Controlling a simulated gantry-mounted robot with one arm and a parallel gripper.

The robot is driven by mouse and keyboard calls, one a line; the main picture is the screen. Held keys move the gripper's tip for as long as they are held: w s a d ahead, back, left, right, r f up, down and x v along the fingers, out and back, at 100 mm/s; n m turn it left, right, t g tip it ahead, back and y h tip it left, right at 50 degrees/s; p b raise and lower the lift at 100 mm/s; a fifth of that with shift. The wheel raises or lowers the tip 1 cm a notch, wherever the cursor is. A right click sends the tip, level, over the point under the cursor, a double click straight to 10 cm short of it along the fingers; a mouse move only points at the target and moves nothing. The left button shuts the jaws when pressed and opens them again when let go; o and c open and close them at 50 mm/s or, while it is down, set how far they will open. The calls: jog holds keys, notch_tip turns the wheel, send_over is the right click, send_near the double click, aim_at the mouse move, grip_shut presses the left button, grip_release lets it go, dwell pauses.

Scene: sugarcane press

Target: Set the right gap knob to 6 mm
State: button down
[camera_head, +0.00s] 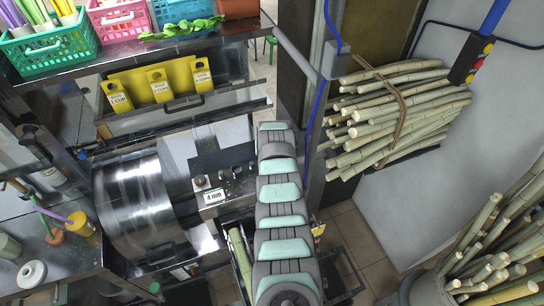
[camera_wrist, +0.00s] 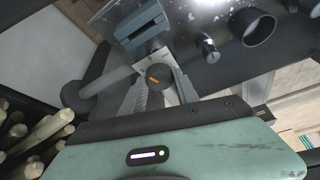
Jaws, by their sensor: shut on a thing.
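A round dark knob with an orange mark (camera_wrist: 156,77) sits in the middle of the wrist view, at a pale plate. My gripper (camera_wrist: 158,88) has one finger on each side of the knob and is shut on it. In the head view my arm hides the gripper and this knob. The display seems to show a single digit followed by "mm"; the digit is too small to read surely.
A grey-blue block (camera_wrist: 142,24) is above, and a round-ended bar (camera_wrist: 78,91) is to the left.

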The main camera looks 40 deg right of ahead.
jog(key=m+b, duration=0.1)
jog(key=m+h+b, duration=0.1)
jog(key=m+b, duration=0.1)
jog(key=shift+w+a+f+g, duration=0.15)
jog(key=shift+f+g, duration=0.15)
jog(key=shift+f, duration=0.05)
jog(key=shift+r+m+b, duration=0.35)
jog(key=shift+m+b, duration=0.15)
jog(key=shift+b, duration=0.2)
jog(key=c, duration=0.9)
grip_release()
jog(key=shift+r+g, duration=0.1)
jog(key=shift+g, duration=0.2)
jog(key=shift+b+v, duration=0.55)
jog(key=shift+v, duration=4.8)
